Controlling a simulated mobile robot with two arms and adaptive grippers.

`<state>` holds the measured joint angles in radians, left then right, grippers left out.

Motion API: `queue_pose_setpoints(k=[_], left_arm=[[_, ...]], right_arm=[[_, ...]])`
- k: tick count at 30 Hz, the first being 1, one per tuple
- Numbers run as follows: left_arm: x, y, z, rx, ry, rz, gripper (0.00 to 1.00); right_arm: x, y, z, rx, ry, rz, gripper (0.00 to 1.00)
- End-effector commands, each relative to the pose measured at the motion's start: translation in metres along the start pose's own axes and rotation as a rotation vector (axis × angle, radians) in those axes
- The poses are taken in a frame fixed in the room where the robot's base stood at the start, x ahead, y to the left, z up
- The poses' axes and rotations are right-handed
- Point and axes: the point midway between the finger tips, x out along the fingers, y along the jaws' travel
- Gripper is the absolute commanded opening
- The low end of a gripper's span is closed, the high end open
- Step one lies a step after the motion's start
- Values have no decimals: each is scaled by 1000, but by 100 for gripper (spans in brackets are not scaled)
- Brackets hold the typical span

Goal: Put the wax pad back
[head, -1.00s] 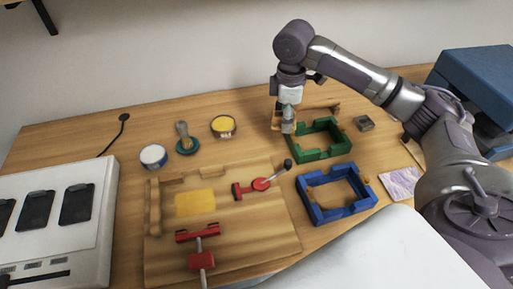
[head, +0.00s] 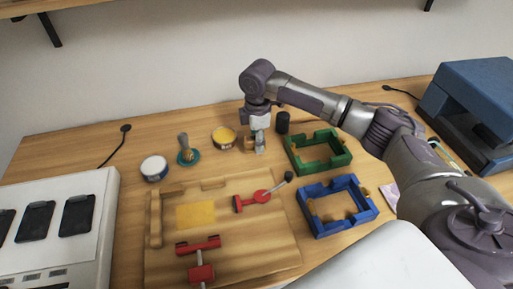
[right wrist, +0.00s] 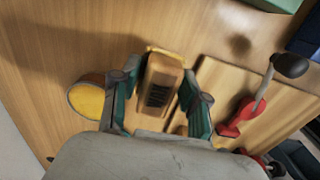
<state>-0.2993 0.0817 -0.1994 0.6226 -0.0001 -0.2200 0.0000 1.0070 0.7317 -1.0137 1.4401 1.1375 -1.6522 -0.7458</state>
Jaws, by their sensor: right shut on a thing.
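My right gripper (head: 256,148) is in the head view, just right of a round tin with yellow contents (head: 223,138). In the right wrist view the gripper (right wrist: 160,102) is shut on a tan block (right wrist: 163,82) with a dark ribbed patch and a yellowish far edge, which I take for the wax pad. The yellow tin (right wrist: 88,98) is left of the fingers there, apart from them. The block is hard to make out in the head view, and I cannot tell whether it touches the table. My left gripper is not in view.
A wooden board (head: 232,228) with red clamps (head: 252,201) lies in front. Green (head: 300,167) and blue (head: 312,218) frames stand to the right. A dark cylinder (head: 283,122) is behind the gripper. A white-lidded tin (head: 154,168) and a teal-based tool (head: 188,153) are left.

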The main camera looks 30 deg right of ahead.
Motion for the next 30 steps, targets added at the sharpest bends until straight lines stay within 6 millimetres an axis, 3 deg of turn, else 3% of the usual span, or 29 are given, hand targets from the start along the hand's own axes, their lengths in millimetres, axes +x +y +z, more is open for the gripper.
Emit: queue_pose_setpoints(k=[10,23,24,27,30], left_arm=[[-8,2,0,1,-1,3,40],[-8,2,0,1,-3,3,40],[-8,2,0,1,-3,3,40],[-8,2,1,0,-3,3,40],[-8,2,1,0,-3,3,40]], right_arm=[[38,-1,-2,-1,-2,-2,12],[46,-1,-2,0,-1,0,12],[45,0,-2,0,-1,1,52],[45,0,-2,-1,-1,0,68],[45,0,-2,-1,-1,0,70]])
